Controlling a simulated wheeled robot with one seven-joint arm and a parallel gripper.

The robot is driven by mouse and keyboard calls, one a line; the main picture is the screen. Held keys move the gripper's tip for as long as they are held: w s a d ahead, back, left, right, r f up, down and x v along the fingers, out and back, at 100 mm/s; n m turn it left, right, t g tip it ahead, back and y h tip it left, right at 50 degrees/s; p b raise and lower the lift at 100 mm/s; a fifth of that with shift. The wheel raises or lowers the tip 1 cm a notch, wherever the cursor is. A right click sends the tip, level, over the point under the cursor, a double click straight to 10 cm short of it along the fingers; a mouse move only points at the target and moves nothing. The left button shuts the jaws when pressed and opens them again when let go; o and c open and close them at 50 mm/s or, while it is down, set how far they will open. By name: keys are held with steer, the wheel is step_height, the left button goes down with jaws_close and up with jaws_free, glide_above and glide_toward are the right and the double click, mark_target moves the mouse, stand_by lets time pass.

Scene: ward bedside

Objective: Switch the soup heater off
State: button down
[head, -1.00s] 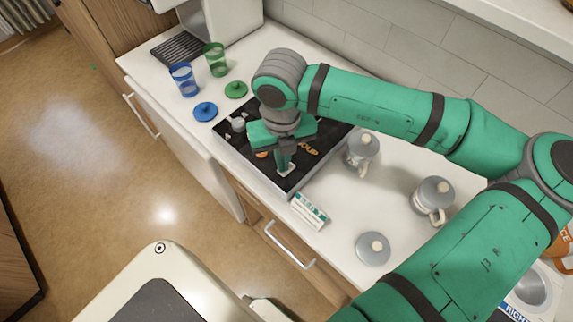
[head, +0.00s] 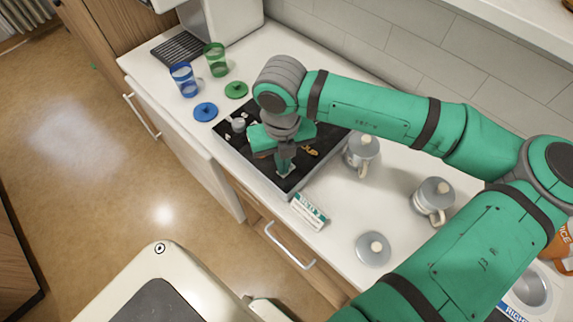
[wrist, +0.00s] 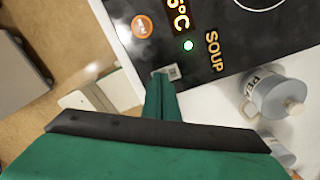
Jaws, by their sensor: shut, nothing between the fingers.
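The soup heater is a black-topped slab (head: 231,145) on the white counter. In the wrist view its panel (wrist: 240,55) shows an orange round button (wrist: 142,27), a lit amber display ending in °C (wrist: 178,14), a glowing green light (wrist: 188,45) and the word SOUP (wrist: 214,51). A small pale rectangular switch (wrist: 172,72) lies at the panel's near edge. My gripper (head: 285,165) is shut and empty, pointing down over this edge. In the wrist view its fingertips (wrist: 161,78) are right at the switch and partly cover it; I cannot tell whether they touch.
A loose grey lid (head: 373,249) and a small label card (head: 308,212) lie in front. Blue (head: 183,80) and green (head: 215,60) cups with loose lids stand at left.

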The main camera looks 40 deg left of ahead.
steer(key=shift+d, duration=0.1)
steer(key=shift+w+r, duration=0.1)
steer(key=shift+r, duration=0.3)
steer(key=shift+s+r, duration=0.2)
steer(key=shift+r, duration=0.65)
steer(key=shift+w+r, duration=0.1)
steer(key=shift+r, duration=2.1)
